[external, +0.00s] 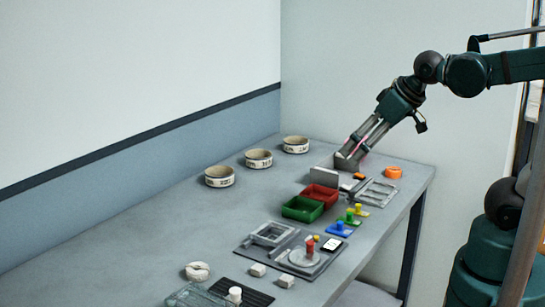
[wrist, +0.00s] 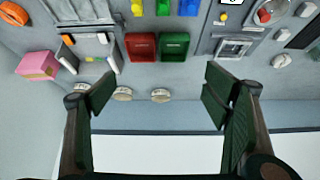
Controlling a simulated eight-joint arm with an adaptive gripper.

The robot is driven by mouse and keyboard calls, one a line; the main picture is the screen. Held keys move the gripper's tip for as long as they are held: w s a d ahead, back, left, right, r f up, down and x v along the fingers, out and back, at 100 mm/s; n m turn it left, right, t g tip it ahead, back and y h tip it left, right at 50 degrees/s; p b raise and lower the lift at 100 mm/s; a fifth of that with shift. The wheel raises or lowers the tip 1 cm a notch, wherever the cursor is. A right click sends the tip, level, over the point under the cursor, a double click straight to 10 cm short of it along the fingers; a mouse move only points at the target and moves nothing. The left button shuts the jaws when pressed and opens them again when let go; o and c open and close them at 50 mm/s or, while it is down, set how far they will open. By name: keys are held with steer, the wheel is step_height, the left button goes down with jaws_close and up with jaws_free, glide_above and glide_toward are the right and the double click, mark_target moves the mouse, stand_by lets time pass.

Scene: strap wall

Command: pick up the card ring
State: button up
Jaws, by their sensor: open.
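I cannot tell for certain which object is the card ring. Three short cream rings or bowls with dark, unreadable markings stand along the wall side: a near one (external: 220,183), a middle one (external: 258,165) and a far one (external: 296,151). They show small in the wrist view between and left of the fingers, one of them (wrist: 123,98) near the middle. An orange ring (external: 393,172) lies at the table's far right and at the wrist view's top left corner (wrist: 12,13). My gripper (external: 348,160) is open and empty, over the far end of the table; its fingers (wrist: 158,95) are wide apart.
A red tray (external: 320,192) and a green tray (external: 298,214) stand mid-table, with blue, green and yellow knobs beside them. A pink block (wrist: 38,65) is mostly hidden behind my gripper externally. A fixture with a round plate (external: 304,257) is nearer.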

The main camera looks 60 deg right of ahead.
steer(key=w+d+r+m+g+p, duration=0.1)
steer(key=w+d+p, duration=0.15)
steer(key=w, duration=0.55)
steer(key=w+d+r+m+h+p, duration=0.1)
steer(key=w+d+r+m, duration=0.15)
steer(key=w, duration=0.65)
steer(key=w+d+g+p, duration=0.1)
steer(key=w+d, duration=0.2)
steer(key=w, duration=0.5)
steer(key=w+d+f+m+p, duration=0.1)
steer(key=w+d+f, duration=0.2)
steer(key=w+f, duration=0.2)
steer(key=w+d+f+m+g+h+p, duration=0.1)
steer(key=w+d+f, duration=0.3)
steer(key=w, duration=0.5)
steer(key=w+d+f+m+p, duration=0.2)
steer(key=w+d+f, duration=0.2)
steer(key=w+f, duration=0.3)
steer(key=shift+w+g+h+p, duration=0.3)
steer(key=shift+w, duration=0.25)
steer(key=shift+d, duration=0.1)
steer(key=shift+x, duration=1.1)
steer(key=shift+w+f, duration=0.1)
steer(key=shift+f, duration=0.1)
